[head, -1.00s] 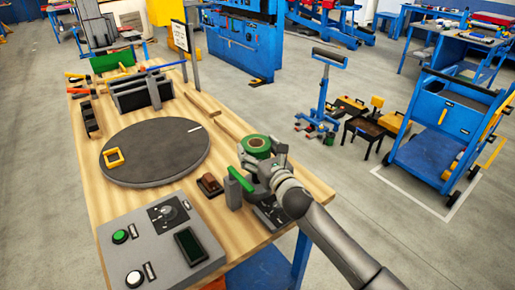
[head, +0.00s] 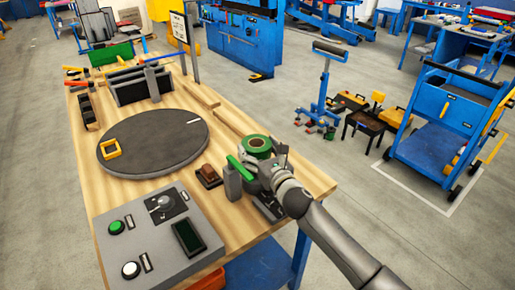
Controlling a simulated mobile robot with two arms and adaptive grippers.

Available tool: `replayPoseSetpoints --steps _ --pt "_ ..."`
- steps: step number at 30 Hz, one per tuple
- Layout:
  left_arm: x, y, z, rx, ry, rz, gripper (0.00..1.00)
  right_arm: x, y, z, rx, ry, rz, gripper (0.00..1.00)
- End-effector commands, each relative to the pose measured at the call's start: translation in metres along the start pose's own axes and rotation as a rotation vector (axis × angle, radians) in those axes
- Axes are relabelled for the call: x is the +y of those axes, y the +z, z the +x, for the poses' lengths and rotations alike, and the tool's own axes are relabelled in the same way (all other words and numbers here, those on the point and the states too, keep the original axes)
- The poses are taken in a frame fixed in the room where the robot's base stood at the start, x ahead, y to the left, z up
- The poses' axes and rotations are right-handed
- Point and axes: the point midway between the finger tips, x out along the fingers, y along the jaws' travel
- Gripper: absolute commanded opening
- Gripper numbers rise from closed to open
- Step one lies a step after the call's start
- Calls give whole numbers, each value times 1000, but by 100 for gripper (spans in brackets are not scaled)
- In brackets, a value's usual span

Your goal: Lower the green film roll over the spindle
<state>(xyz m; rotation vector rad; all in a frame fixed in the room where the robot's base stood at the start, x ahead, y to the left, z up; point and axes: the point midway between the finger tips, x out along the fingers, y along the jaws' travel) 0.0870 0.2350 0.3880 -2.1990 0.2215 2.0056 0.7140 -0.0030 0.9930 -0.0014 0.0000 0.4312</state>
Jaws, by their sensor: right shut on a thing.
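The green film roll (head: 257,144) has a brown core with a dark hole and sits at the right edge of the workbench. My right gripper (head: 268,155) is shut on it; its arm comes in from the lower right. A grey device with a green bar (head: 241,168) stands just left of the roll, and part of its base shows under my gripper. I cannot make out the spindle; the roll and my gripper cover that area, so I cannot tell whether the roll is around it. My left gripper is not in view.
A grey round turntable (head: 165,146) with a yellow handle (head: 109,149) lies left of the roll. A control panel (head: 158,243) with buttons fills the near bench end. A small brown block on a dark base (head: 208,175) sits between. Bare wood (head: 105,195) shows around the turntable.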

Motion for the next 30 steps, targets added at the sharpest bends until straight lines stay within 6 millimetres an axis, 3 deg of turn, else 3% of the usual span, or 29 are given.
replayPoseSetpoints --steps 11,12,16,30 --pt "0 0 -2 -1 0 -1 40 0 1 -3 -2 1 1 48" --pt "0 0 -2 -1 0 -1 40 0 1 -3 -2 1 1 82" --pt "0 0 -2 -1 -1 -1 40 0 1 -3 -2 1 1 99" --pt "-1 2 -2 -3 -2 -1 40 0 -2 -7 2 0 0 100"
